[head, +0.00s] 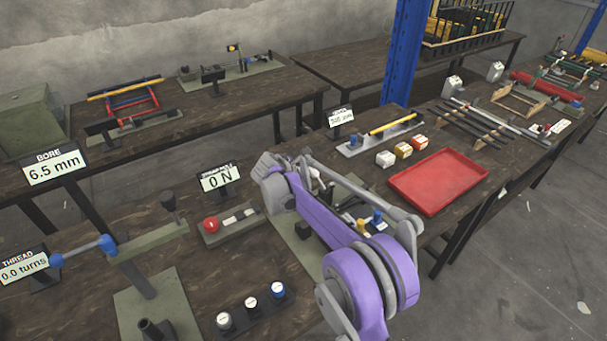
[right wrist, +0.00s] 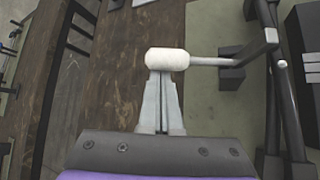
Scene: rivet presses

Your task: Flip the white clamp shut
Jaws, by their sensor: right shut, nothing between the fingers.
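In the right wrist view, the white clamp's handle shows as a thick white grip (right wrist: 167,59) on a thin pale rod that runs right to a dark bracket (right wrist: 250,50). My right gripper (right wrist: 161,78) is shut and empty, its fingertips right at the near side of the white grip. I cannot tell whether they touch it. In the head view my purple right arm reaches over the bench and covers most of the clamp. The right fingertips are hidden there. My left gripper is not in view.
A 0 N display (head: 220,178) and a red button box (head: 212,225) stand left of my arm. A red tray (head: 438,181) and small boxes (head: 403,150) lie to the right. Three round buttons (head: 250,303) sit at the front. A post fixture (head: 140,275) stands at the left.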

